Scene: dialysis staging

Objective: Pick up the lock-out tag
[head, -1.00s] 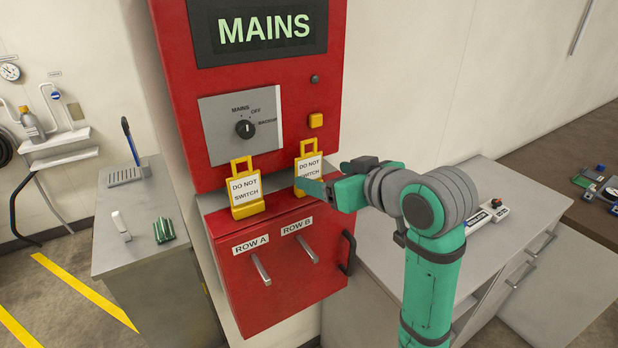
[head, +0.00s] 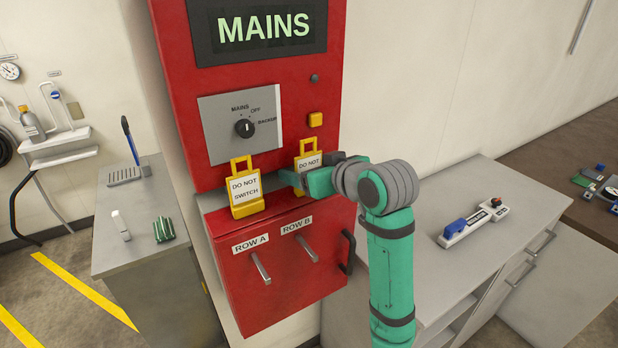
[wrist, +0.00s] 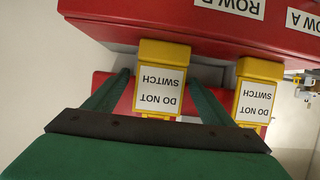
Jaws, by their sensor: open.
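Two yellow lock-out tags with white "DO NOT SWITCH" labels stand side by side on the ledge of the red mains cabinet. The left tag (head: 246,188) is clear of my gripper. The right tag (head: 308,160), above ROW B, is partly hidden by my gripper (head: 298,181). In the wrist view, which is upside down, this right tag (wrist: 160,90) lies between the fingers of my open gripper (wrist: 159,77), with a gap on each side. The other tag (wrist: 256,98) is outside the right-hand finger. I cannot tell how deep the fingers reach.
The red cabinet (head: 262,85) rises behind the tags, with a rotary knob (head: 244,128) above and ROW A and ROW B handles below. A grey counter (head: 470,260) at right carries a blue-and-white device (head: 470,222). A left counter (head: 130,258) holds small items.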

